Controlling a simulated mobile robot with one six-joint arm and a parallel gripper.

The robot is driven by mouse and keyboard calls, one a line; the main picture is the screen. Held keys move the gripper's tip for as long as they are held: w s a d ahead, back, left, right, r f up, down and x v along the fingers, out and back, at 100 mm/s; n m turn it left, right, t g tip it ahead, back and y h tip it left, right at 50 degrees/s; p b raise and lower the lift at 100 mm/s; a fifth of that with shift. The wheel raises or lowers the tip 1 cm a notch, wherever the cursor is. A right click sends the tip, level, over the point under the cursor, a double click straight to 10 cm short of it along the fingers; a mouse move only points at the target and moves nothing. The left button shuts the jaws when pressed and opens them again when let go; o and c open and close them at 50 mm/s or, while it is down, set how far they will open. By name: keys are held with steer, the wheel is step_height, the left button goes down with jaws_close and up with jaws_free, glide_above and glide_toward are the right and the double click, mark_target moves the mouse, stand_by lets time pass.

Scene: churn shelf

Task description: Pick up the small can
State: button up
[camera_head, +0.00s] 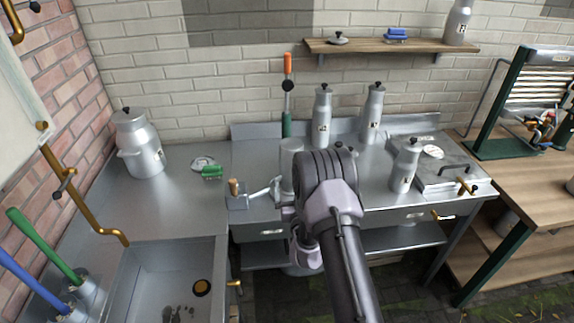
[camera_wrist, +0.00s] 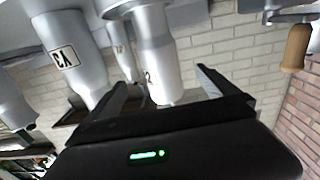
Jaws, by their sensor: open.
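Several grey metal cans with dark lids stand on the steel counter. In the head view two slim cans (camera_head: 322,118) (camera_head: 372,115) stand near the back wall, and a smaller can (camera_head: 405,167) stands nearer the front right. My arm covers part of the counter, and my gripper's fingers are not clear there. In the wrist view, which is upside down, my gripper (camera_wrist: 162,82) is open. A labelled can (camera_wrist: 155,50) shows between its fingers; I cannot tell whether it is within the jaws. Another labelled can (camera_wrist: 70,55) is to its left. Which is the small can is unclear.
A large can (camera_head: 142,152) stands at the left, near a green brush (camera_head: 212,172). A sink (camera_head: 165,265) is at front left. A wooden shelf (camera_head: 400,47) holds a can (camera_head: 460,22) and a blue brush (camera_head: 397,35). A metal case (camera_head: 440,180) sits at right.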

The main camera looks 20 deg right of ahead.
steer(key=b+x, duration=0.1)
steer(key=x, duration=1)
steer(key=shift+f, duration=0.2)
steer(key=shift+w, duration=0.2)
steer(key=shift+r, duration=0.1)
steer(key=shift+c, duration=0.5)
